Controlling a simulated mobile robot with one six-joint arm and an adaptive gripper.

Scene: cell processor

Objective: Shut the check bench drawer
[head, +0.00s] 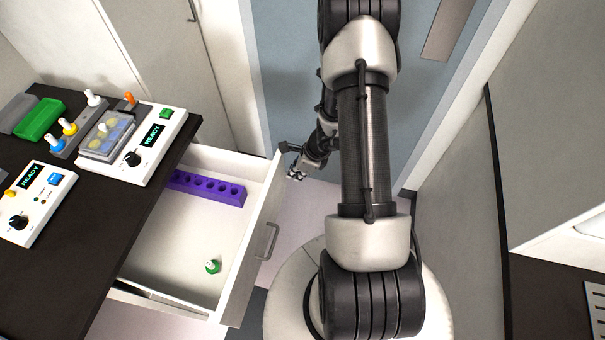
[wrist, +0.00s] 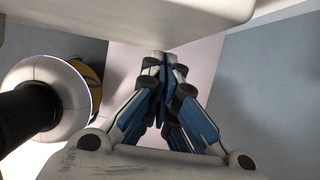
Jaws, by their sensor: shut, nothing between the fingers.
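The check bench drawer (head: 160,262) is pulled out from under the dark bench top in the head view. Its white front (head: 257,235) has a grey bar handle (head: 266,241). My gripper (head: 296,174) is just beyond the far end of the drawer front, on its outer side; I cannot tell whether it touches. In the wrist view my gripper (wrist: 165,62) has its fingers together, with nothing between them. A pale surface, probably the drawer front (wrist: 120,18), crosses the top of that view near the fingertips.
Inside the drawer are a purple rack (head: 208,187) and a green-capped vial (head: 212,266). The dark bench top (head: 75,235) carries a device reading READY (head: 140,150), another device (head: 38,203) and a green tray (head: 40,119). A wall or door stands behind. Floor (head: 300,215) shows beside the drawer front.

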